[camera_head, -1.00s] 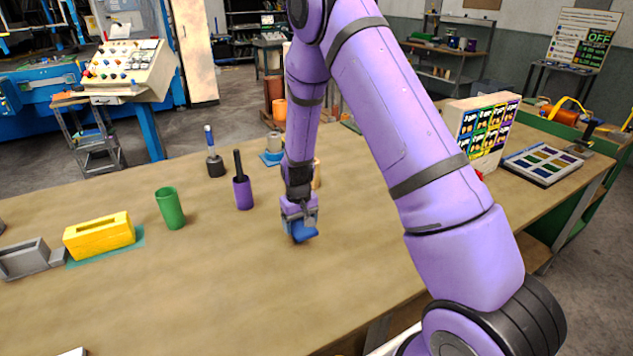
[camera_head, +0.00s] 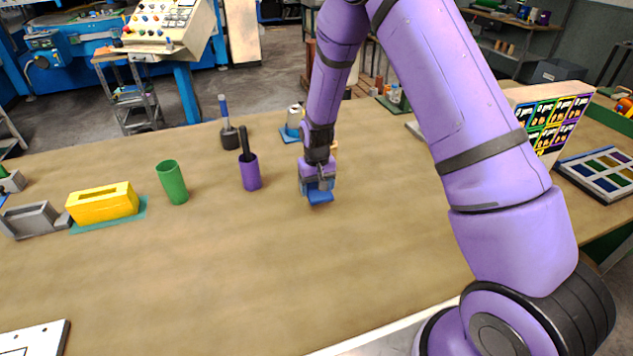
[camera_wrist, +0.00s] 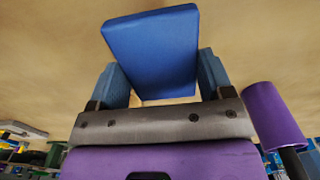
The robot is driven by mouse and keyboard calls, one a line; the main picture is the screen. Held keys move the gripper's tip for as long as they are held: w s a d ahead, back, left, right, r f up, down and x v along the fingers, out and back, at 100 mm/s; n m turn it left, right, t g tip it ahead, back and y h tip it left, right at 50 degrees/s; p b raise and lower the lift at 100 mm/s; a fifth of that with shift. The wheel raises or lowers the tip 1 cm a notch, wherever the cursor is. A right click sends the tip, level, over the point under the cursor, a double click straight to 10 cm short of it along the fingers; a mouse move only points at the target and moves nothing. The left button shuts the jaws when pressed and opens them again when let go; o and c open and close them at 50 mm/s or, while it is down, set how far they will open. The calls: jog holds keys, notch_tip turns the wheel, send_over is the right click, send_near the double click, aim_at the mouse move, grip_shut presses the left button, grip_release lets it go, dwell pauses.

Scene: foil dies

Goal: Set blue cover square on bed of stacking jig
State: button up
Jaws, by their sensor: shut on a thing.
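My gripper (camera_head: 318,185) is shut on the blue cover (camera_head: 320,198) and holds it over the middle of the bench. In the wrist view the cover (camera_wrist: 150,48) is a flat blue block between the two fingers of my gripper (camera_wrist: 160,78), looking slightly tilted. Bare bench top lies behind it. I cannot tell for sure which thing is the stacking jig; a white plate with dark holes (camera_head: 36,338) is cut off at the lower left corner of the head view.
A purple cup with a dark handle (camera_head: 250,174) stands just left of my gripper. Farther left are a green cup (camera_head: 172,183), a yellow slotted block (camera_head: 103,204) and a grey open box (camera_head: 33,220). The front middle of the bench (camera_head: 230,280) is clear.

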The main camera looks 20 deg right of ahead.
jog(key=w, duration=0.2)
jog(key=w+d, duration=0.1)
jog(key=w, duration=0.1)
jog(key=w+d, duration=0.1)
jog(key=w, duration=0.1)
jog(key=shift+w+f, duration=0.1)
jog(key=shift+f, duration=0.2)
jog(key=shift+w+f, duration=0.1)
jog(key=shift+f, duration=1.7)
jog(key=shift+f, duration=0.1)
jog(key=o, duration=0.9)
